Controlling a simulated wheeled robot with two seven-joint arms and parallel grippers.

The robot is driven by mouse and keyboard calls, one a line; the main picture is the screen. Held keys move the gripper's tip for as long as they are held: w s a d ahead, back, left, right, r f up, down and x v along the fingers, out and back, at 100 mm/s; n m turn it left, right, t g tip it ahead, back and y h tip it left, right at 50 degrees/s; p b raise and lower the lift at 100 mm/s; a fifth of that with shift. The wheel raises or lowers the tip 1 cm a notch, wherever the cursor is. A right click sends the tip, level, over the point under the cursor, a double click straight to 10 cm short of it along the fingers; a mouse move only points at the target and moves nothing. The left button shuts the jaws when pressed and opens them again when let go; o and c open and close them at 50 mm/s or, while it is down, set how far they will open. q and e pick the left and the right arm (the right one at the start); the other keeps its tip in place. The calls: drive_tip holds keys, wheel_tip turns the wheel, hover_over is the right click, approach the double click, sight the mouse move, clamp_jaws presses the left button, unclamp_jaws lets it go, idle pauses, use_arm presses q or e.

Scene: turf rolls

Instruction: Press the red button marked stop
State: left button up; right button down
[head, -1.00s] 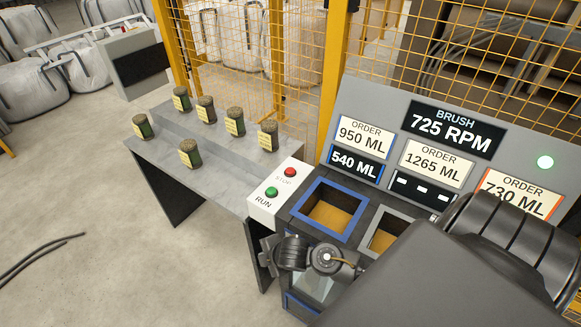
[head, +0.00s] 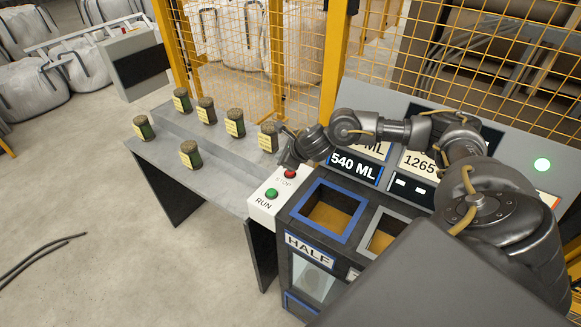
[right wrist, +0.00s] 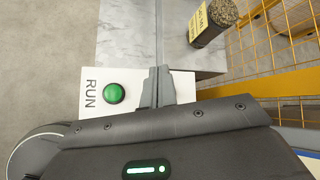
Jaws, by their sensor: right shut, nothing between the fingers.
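The red button (head: 290,174) marked STOP sits on the white button box (head: 264,211), behind the green button (head: 271,193) marked RUN. My right gripper (head: 286,162) is shut and empty, with its tips right at the red button, partly covering it in the head view. I cannot tell whether they touch it. In the right wrist view the shut fingers (right wrist: 157,88) hide the red button, and the green button (right wrist: 114,93) shows beside them. My left gripper is not in view.
A blue-rimmed bin (head: 357,226) and the display panel (head: 353,166) lie right of the box. A yellow mesh fence (head: 328,75) stands behind.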

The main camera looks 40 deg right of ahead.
drive_tip(key=shift+n+h, duration=0.4)
drive_tip(key=shift+n, duration=0.5)
drive_tip(key=d, duration=0.1)
drive_tip(key=d+r, duration=0.1)
drive_tip(key=d, duration=0.2)
drive_tip(key=shift+w+d+r, duration=0.1)
drive_tip(key=shift+d+r, duration=0.25)
wheel_tip(320, 180, down, 8)
drive_tip(key=b, duration=0.6)
drive_tip(key=shift+f, duration=0.1)
drive_tip(key=shift+f+b, duration=0.3)
drive_tip(key=shift+b, duration=0.1)
drive_tip(key=shift+f, duration=0.1)
idle(0.4)
drive_tip(key=shift+f+b, duration=0.35)
drive_tip(key=shift+b, duration=0.2)
